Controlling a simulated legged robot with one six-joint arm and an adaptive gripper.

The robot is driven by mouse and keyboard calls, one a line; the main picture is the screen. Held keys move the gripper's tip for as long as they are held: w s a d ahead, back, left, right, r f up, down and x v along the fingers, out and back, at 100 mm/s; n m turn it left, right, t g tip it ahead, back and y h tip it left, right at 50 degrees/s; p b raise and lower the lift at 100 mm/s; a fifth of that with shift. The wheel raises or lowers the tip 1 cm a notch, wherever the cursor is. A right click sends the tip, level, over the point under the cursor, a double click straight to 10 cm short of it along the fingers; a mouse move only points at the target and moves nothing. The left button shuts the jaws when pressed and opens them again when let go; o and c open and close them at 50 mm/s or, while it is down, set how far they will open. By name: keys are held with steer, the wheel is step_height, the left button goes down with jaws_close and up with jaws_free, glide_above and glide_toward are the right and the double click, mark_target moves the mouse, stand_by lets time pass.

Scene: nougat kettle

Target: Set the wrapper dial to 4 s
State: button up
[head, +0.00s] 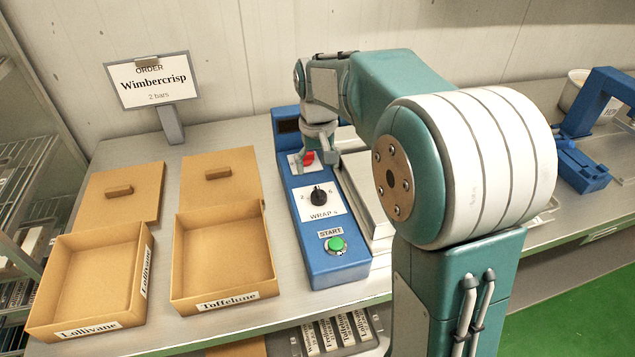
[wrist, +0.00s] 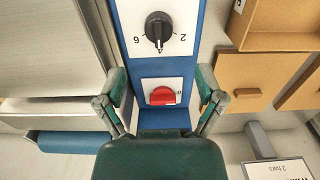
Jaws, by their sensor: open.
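The wrapper dial (head: 319,195) is a black knob on a white plate marked WRAP s, on the blue control panel (head: 327,267). In the wrist view the dial (wrist: 158,27) shows upside down, with 2 and 6 on its two sides. Its white pointer line is toward the 4, which the knob's edge partly crowds. My gripper (head: 317,162) is open and empty above the panel's far part, beyond the dial. In the wrist view its fingers (wrist: 164,102) stand on either side of a red switch (wrist: 162,96), and the dial lies ahead of them.
The green START button (head: 336,245) is at the panel's near end. Open cardboard boxes, Lollivane (head: 88,285) and Toffelune (head: 222,255), stand left of it, with lids behind. An order sign (head: 148,80) reads Wimbercrisp, 2 bars. A blue device (head: 590,150) stands far right.

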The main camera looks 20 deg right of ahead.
mark_target(318, 192)
step_height(318, 192, up, 4)
steer(key=shift+f, duration=0.2)
stand_by(0.3)
steer(key=s+t, duration=0.5)
steer(key=s, duration=1.9)
steer(key=shift+s+r+t, duration=0.25)
steer(key=shift+r+t, duration=0.05)
steer(key=shift+r, duration=0.1)
